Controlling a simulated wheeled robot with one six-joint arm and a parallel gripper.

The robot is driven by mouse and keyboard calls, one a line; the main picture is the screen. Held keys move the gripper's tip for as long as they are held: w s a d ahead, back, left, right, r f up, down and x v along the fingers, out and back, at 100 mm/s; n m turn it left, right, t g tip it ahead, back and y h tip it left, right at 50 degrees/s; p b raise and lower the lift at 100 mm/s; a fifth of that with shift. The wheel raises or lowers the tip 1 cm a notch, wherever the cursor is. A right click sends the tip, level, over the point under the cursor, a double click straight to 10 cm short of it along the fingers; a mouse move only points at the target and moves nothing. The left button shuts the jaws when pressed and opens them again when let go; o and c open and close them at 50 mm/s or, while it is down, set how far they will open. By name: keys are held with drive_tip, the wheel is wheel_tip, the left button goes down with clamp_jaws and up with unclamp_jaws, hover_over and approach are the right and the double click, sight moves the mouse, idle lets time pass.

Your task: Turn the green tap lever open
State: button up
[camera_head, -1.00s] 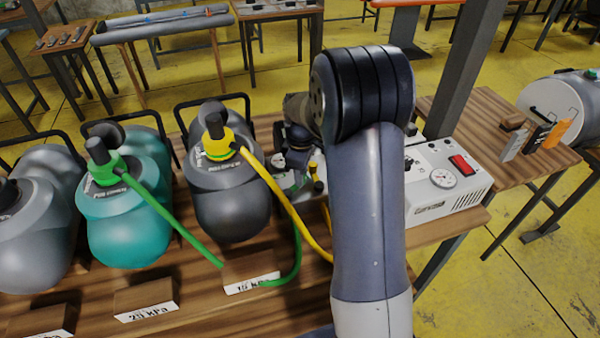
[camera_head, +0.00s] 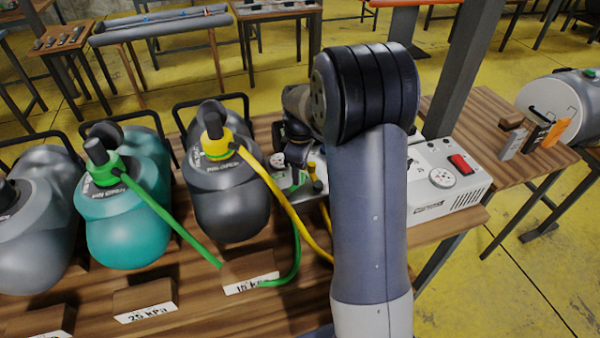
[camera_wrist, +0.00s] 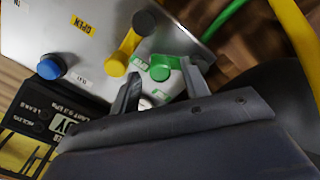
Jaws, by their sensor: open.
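The green tap lever (camera_wrist: 160,67) shows in the wrist view on a pale metal panel (camera_wrist: 100,50). Its round green cap lies between and just beyond the tips of my gripper (camera_wrist: 160,84). My gripper is open, with one finger on each side of the green lever; I cannot tell whether either finger touches it. A yellow tap lever (camera_wrist: 122,55) with a dark cap stands beside it, and a blue knob (camera_wrist: 50,68) is farther left. In the head view my arm hides most of the panel.
A yellow "OPEN" label (camera_wrist: 82,25) is on the panel. A black box (camera_wrist: 45,115) lies close below it. A white gauge unit (camera_head: 450,185) stands right of my arm.

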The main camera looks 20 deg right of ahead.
wheel_tip(320, 180, up, 9)
idle(0.3)
wheel_tip(320, 180, down, 11)
drive_tip(key=shift+r, duration=0.15)
drive_tip(key=shift+w, duration=0.1)
idle(0.5)
idle(0.4)
